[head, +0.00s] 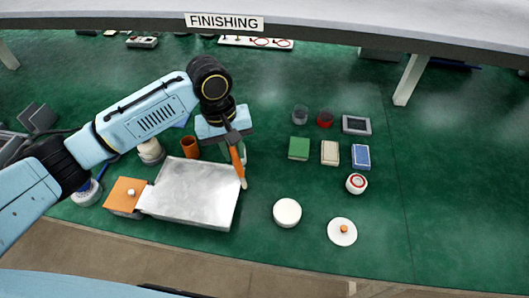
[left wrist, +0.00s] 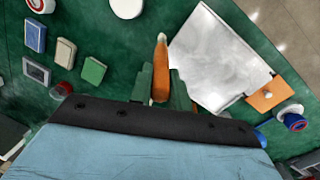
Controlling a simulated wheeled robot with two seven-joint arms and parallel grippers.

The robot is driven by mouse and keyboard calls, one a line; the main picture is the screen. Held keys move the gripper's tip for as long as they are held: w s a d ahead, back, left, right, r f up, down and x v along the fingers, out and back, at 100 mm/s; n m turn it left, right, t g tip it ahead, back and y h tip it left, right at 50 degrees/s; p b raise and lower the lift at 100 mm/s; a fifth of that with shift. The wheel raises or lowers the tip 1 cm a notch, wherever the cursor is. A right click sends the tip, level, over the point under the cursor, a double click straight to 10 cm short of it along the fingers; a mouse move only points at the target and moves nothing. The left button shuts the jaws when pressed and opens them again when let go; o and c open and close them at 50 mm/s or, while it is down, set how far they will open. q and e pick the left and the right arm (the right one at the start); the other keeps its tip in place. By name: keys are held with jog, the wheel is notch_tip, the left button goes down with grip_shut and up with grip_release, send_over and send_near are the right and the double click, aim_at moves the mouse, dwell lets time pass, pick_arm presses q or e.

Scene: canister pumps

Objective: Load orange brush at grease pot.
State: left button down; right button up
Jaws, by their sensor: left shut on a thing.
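My left gripper (head: 237,146) is shut on the orange brush (head: 238,166), which hangs tip-down beside the right edge of a pale metal box. In the left wrist view the brush (left wrist: 160,78) stands between the fingers (left wrist: 162,88), its pale tip pointing away from the gripper. No label names the grease pot. A round white pot (head: 287,212) stands to the right of the brush, apart from it; it also shows at the top of the left wrist view (left wrist: 127,7). A white lid with an orange knob (head: 342,232) lies right of that pot. My right gripper is not in view.
The pale metal box (head: 192,192) has an orange block (head: 126,194) at its left. An orange cup (head: 190,147) stands behind. Green (head: 299,148), cream (head: 330,152) and blue (head: 361,156) blocks and a red-ringed white jar (head: 356,183) stand right. The far-right green surface is clear.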

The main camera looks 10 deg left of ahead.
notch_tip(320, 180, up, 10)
jog(key=p, duration=0.8)
pick_arm(q)
jog(key=s+d+f+n+t+h+b, duration=0.1)
jog(key=s+d+f+n+h+b, duration=0.1)
jog(key=d+f+n+h+b, duration=0.2)
jog(key=d+f+n+b, duration=0.3)
jog(key=f+b, duration=0.1)
jog(key=f, duration=0.2)
jog(key=shift+d+f, duration=0.15)
jog(key=shift+d, duration=0.05)
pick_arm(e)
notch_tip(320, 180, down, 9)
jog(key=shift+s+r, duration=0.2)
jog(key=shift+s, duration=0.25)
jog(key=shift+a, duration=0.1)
pick_arm(q)
jog(key=shift+f+b, duration=0.3)
jog(key=shift+f, duration=0.2)
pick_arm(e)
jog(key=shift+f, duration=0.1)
pick_arm(q)
jog(key=shift+s+a+f+p, duration=0.15)
jog(key=shift+f+p, duration=0.1)
jog(key=shift+p, duration=0.3)
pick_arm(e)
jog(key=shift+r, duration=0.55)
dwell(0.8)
